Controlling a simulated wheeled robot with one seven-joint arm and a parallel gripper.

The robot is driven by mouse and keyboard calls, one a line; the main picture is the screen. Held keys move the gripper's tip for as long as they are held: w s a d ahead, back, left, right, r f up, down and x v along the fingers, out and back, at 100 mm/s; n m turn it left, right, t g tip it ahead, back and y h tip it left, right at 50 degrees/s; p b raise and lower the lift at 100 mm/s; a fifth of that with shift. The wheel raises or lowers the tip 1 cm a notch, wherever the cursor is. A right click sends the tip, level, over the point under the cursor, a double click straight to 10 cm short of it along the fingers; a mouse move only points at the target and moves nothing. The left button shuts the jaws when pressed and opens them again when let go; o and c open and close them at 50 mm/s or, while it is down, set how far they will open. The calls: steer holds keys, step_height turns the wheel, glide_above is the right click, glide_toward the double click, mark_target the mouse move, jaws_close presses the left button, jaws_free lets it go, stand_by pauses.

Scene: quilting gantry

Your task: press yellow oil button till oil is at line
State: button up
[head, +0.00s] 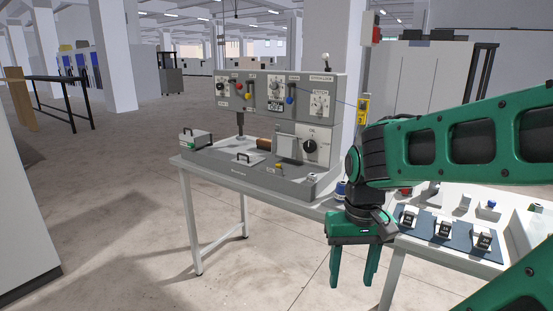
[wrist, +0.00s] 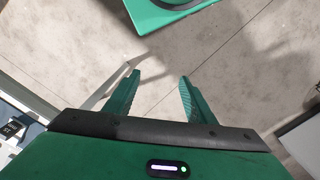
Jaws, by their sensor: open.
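The grey quilting machine (head: 265,120) stands on a white table, left of my gripper. A small yellow button (head: 279,166) sits on the front of its base; a small label beside it is too small to read. A yellow upright piece (head: 363,109) at the machine's right side may be a gauge; no oil level or line can be made out. My gripper (head: 352,280) is open, empty and pointing down in front of the table's edge, to the right of and below the button. In the wrist view its two fingers (wrist: 160,82) stand apart over bare floor.
The upper panel carries several knobs, including a yellow one (head: 248,96). A black dial (head: 310,146) is on the lower right housing. A blue mat (head: 436,229) with several small items lies right of my gripper. Floor in front is clear.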

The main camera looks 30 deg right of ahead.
jaws_close()
stand_by(1.6)
